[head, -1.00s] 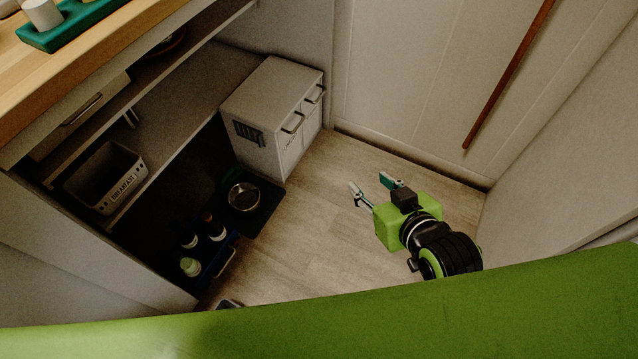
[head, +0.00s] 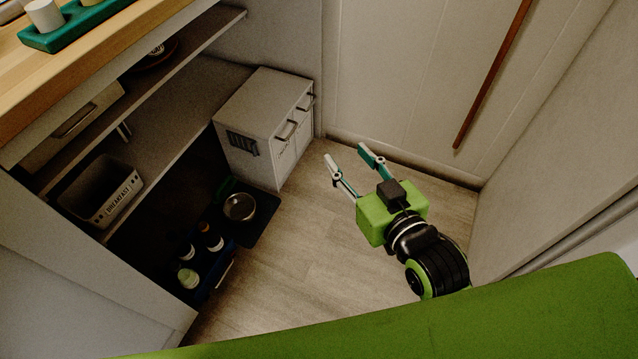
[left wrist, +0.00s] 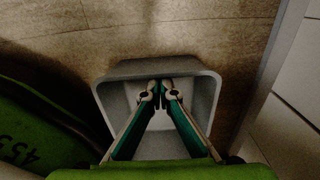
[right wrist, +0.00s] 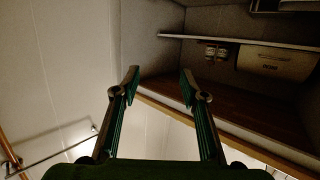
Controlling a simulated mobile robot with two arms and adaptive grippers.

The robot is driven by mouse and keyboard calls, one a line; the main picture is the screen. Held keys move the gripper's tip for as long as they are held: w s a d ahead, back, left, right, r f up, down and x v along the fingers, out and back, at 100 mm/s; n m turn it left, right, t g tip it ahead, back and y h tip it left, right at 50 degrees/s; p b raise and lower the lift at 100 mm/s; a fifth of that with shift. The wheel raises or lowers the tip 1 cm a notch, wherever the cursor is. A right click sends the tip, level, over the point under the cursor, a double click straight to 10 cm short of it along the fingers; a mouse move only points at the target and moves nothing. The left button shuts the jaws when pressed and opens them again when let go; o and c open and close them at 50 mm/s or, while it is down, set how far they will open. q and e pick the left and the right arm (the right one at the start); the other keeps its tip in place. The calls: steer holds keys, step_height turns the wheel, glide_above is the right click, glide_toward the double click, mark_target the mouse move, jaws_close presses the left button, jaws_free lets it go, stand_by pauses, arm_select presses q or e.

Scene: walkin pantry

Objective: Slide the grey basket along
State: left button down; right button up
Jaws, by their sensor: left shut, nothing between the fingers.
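A grey basket (left wrist: 208,90) with an open top stands on the wooden floor in the left wrist view, seen from above. My left gripper (left wrist: 161,86) is shut, with nothing between its fingers. Its tips overlap the basket's opening near the far wall; I cannot tell whether they are inside it or touching it. This basket and my left gripper do not show in the head view. My right gripper (head: 346,153) is open and empty above the floor; it also shows in the right wrist view (right wrist: 159,77).
A grey bin marked BREAKFAST (head: 112,205) sits on the low shelf at left. A white drawer cabinet (head: 262,115) stands at the back. A dark tray with bottles (head: 213,285) and a metal bowl (head: 239,207) are under the shelf. The floor (head: 300,255) between is clear.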

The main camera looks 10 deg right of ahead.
arm_select(q)
steer(key=s+a, duration=0.1)
steer(key=s, duration=0.1)
steer(key=s+a+b, duration=0.2)
steer(key=s+a, duration=0.1)
steer(key=shift+s, duration=0.3)
steer(key=shift+s+a, duration=0.15)
arm_select(e)
step_height(320, 180, up, 12)
steer(key=a+t+y, duration=0.1)
steer(key=t+y, duration=0.1)
steer(key=t, duration=0.4)
steer(key=shift+a, duration=0.25)
steer(key=shift+f, duration=0.1)
